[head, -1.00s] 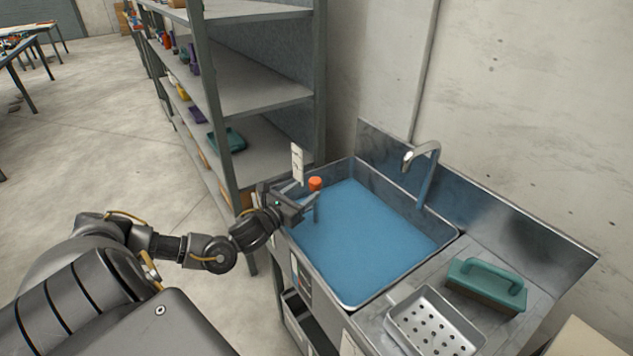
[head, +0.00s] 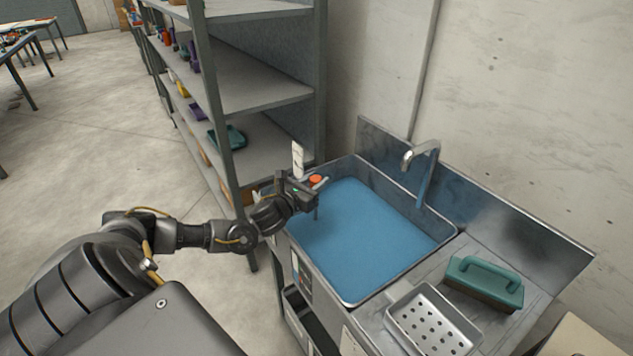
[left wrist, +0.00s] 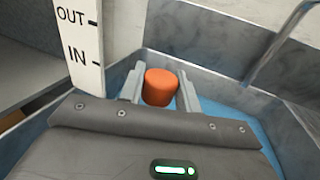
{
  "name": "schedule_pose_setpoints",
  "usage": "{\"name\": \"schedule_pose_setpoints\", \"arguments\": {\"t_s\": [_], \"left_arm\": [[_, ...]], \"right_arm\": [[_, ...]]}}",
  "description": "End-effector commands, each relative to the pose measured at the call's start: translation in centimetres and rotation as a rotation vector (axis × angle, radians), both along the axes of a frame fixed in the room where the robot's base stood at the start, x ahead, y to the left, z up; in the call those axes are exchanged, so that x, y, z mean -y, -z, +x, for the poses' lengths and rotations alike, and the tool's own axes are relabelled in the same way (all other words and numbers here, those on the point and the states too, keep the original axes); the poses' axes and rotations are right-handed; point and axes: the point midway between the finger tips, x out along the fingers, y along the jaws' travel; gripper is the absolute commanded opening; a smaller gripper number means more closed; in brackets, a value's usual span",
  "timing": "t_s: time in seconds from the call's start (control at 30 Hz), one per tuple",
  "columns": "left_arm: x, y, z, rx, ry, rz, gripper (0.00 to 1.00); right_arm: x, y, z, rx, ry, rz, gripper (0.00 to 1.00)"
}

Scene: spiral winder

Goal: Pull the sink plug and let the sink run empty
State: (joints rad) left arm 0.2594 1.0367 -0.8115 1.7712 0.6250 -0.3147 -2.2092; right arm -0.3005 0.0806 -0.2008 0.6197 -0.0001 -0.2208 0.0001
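The steel sink (head: 443,240) holds blue water. An orange plug knob (head: 316,179) stands at its far left corner, with a dark upright stem below it. In the left wrist view the knob (left wrist: 160,87) sits between the two pale fingers of my left gripper (left wrist: 161,90). The fingers lie close along both sides of it; whether both press on it is not clear. In the head view my left gripper (head: 318,187) partly hides the knob's lower part. A white marker strip (head: 298,160) stands beside it and reads OUT and IN in the left wrist view (left wrist: 80,45). My right gripper is not in view.
A curved faucet (head: 422,160) rises at the sink's back. A perforated steel tray (head: 434,322) and a green-handled block (head: 484,283) lie on the right drainboard. A grey shelf unit (head: 262,85) stands behind on the left. Open floor lies left of it.

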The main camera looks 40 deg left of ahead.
Motion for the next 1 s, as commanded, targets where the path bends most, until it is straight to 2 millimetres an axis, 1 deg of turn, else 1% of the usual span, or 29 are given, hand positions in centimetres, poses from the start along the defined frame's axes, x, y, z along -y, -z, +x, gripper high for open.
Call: {"name": "schedule_pose_setpoints", "arguments": {"t_s": [0.03, 0.17, 0.27, 0.37, 0.47, 0.6, 0.63, 0.7, 0.97, 1.0], "left_arm": [[0.0, 0.0, 0.0, 0.000, 0.000, 0.000, 0.17], [0.0, 0.0, 0.0, 0.000, -0.001, 0.000, 0.00], [0.0, 0.0, 0.0, 0.000, -0.001, 0.000, 0.00], [0.0, -0.5, 0.0, 0.000, -0.001, 0.000, 0.00], [0.0, -2.0, 0.0, 0.001, -0.001, -0.001, 0.00], [0.0, -4.6, 0.0, 0.003, 0.000, 0.000, 0.00], [0.0, -5.0, 0.0, 0.002, 0.000, 0.000, 0.00], [0.0, -5.3, 0.0, 0.002, 0.000, 0.000, 0.00], [-0.1, -5.3, 0.1, 0.008, -0.001, -0.001, 0.00], [-0.1, -5.3, 0.1, 0.009, -0.001, -0.001, 0.38]], "right_arm": [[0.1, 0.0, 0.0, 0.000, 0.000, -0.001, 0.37], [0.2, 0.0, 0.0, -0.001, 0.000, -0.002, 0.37], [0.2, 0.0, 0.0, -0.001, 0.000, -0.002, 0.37], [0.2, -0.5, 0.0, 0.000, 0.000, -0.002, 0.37], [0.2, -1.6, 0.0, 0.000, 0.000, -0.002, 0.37], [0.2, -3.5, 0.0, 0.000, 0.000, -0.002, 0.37], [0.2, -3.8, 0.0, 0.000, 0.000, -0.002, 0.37], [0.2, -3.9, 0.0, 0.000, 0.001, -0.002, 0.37], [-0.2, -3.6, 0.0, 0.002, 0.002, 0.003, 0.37], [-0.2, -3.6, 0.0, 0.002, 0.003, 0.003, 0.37]]}}
